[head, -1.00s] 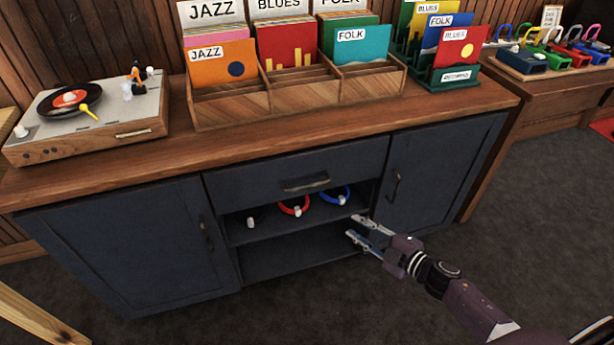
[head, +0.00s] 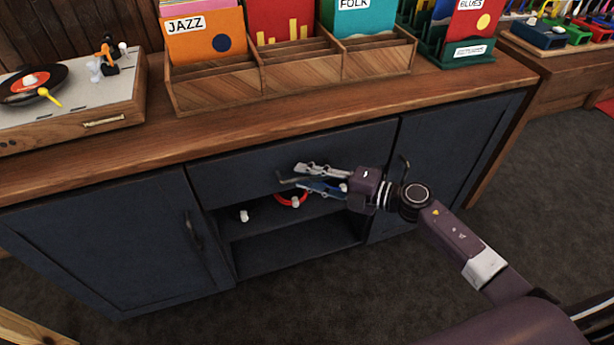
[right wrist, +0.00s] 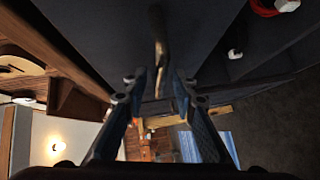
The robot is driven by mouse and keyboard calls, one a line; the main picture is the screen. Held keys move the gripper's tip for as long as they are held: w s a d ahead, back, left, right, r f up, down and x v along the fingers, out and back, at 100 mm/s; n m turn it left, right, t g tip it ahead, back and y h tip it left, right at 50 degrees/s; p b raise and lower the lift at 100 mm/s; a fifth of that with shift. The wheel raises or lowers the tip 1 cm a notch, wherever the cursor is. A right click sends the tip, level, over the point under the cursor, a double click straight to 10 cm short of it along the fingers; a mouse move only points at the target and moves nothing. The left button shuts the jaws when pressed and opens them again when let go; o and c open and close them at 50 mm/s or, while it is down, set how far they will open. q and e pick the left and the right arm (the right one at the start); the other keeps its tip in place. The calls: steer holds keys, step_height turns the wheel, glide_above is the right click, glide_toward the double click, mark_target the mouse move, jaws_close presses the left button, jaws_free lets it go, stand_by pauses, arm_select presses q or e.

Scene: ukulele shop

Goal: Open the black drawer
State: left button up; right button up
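The black drawer (head: 235,178) is a dark, wide front under the wooden counter top, and it looks closed. Its handle (head: 286,181) is a dark bar, mostly hidden behind my right gripper in the head view. My right gripper (head: 298,175) is at the drawer front with its fingers apart. In the right wrist view the handle (right wrist: 160,45) runs between the two open fingertips (right wrist: 160,82). I cannot tell whether either finger touches it. My left gripper is in neither view.
Below the drawer is an open shelf with a red ring-shaped item (head: 291,200) and small white-tipped items. Cabinet doors flank it, left (head: 110,240) and right (head: 455,150). A record player (head: 70,105) and a wooden record rack (head: 215,90) stand on top.

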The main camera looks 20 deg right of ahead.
steer(key=shift+a, duration=0.1)
jaws_close()
stand_by(0.5)
